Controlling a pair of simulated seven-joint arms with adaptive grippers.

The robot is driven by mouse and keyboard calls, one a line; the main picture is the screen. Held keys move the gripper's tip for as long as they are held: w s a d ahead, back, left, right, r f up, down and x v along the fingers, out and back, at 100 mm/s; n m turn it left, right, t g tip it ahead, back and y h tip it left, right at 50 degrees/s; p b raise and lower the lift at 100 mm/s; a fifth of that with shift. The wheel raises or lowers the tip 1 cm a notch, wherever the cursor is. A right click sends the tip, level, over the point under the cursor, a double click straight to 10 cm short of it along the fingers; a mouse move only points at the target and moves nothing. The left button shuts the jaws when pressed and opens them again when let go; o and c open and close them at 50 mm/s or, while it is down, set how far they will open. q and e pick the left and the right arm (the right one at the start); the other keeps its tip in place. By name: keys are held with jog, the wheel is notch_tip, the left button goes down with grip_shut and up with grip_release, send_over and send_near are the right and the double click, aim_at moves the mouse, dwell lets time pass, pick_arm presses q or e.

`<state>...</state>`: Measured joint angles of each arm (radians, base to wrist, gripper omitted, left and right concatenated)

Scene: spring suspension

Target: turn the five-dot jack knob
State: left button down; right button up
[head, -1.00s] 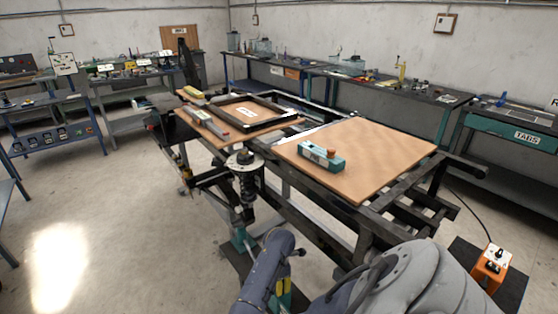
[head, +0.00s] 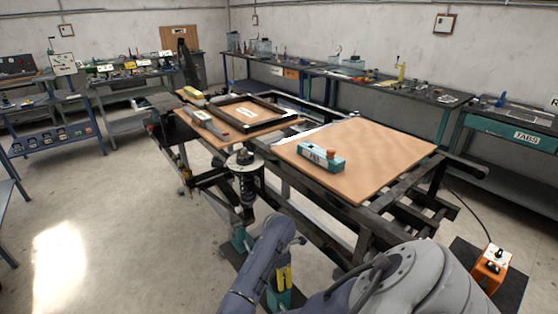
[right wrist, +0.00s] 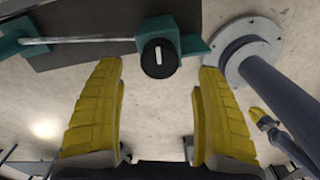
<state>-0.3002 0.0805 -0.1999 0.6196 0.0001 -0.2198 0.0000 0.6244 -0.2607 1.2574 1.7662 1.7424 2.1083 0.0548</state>
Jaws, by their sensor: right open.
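A round black knob (right wrist: 160,58) with a white bar mark sits on a teal jack part (right wrist: 194,45) in the right wrist view. I cannot make out any dots on it. My right gripper (right wrist: 161,68) is open, with its yellow fingers apart on either side of the knob's near edge; contact does not show. In the head view the right gripper (head: 284,277) is low in the centre, partly hidden by my arm, with teal jack parts (head: 285,299) just below. Another teal part (head: 238,239) stands under the coil spring (head: 247,185). My left gripper cannot be made out.
A dark frame with a wooden board (head: 375,150) stands behind my right arm. An orange control box (head: 491,265) stands on the floor at right. Open floor (head: 130,220) is at left.

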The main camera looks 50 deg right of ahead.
jog(key=shift+r, duration=2.85)
